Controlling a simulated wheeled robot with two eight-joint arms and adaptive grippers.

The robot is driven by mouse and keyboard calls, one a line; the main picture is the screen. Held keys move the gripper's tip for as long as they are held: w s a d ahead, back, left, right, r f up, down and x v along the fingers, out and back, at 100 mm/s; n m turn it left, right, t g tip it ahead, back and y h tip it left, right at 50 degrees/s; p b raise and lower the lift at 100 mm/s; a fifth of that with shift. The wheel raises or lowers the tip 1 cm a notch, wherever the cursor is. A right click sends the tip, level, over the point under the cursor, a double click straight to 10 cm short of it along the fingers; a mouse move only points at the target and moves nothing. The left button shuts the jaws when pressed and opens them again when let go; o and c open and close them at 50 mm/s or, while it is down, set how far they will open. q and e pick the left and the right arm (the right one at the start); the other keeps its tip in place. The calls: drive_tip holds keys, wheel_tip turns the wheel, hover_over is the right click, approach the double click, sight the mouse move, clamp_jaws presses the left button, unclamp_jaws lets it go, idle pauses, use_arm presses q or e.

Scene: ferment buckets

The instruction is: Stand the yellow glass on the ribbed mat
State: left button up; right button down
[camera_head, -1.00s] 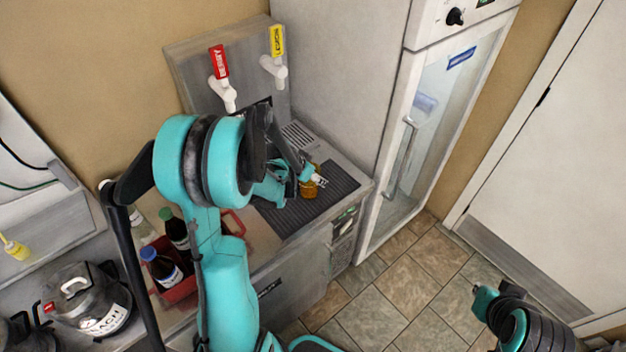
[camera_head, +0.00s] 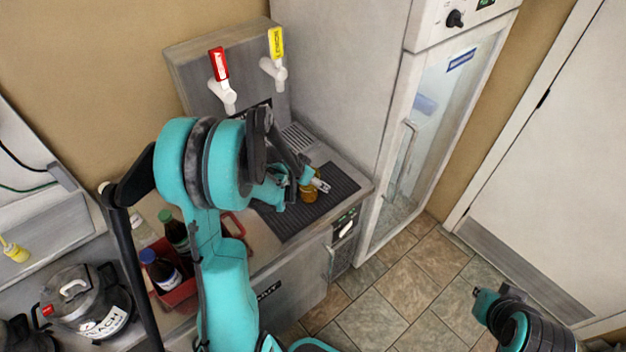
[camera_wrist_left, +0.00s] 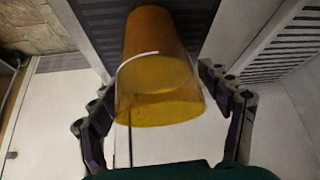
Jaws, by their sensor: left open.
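The amber-yellow glass (camera_head: 309,190) is over the ribbed mat in the head view and appears to stand on it, though its foot is partly hidden by my left gripper. In the left wrist view the glass (camera_wrist_left: 158,70) lies between the fingers, one on each side. The dark ribbed mat (camera_head: 338,186) covers the counter's right part; it also shows behind the glass in the wrist view (camera_wrist_left: 100,25). My left gripper (camera_head: 302,194) is open around the glass. My right gripper (camera_head: 480,298) is at the lower right, far from the counter; its jaws are unclear.
A red crate (camera_head: 180,293) with several bottles stands left on the counter. Taps with a red handle (camera_head: 219,64) and a yellow handle (camera_head: 276,43) rise behind. A tall glass-door fridge (camera_head: 425,120) borders the mat's right. A glass jug (camera_head: 85,300) stands at lower left.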

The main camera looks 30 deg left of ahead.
use_arm(q)
drive_tip(key=p+v, duration=0.3)
drive_tip(key=v, duration=0.8)
drive_tip(key=s+d+r+n, duration=0.1)
drive_tip(key=s+d+r, duration=0.3)
drive_tip(key=s+d, duration=0.3)
drive_tip(key=s+d+r+n+y, duration=0.1)
drive_tip(key=s+d+r, duration=0.3)
drive_tip(key=s+d, duration=0.3)
drive_tip(key=shift+s+d+r+t, duration=0.2)
drive_tip(key=shift+s+d+t, duration=0.1)
drive_tip(key=shift+d+t, duration=0.15)
drive_tip(key=shift+f, duration=0.1)
wheel_tip(320, 180, down, 9)
drive_tip(key=b, duration=1)
drive_tip(key=shift+f, duration=0.25)
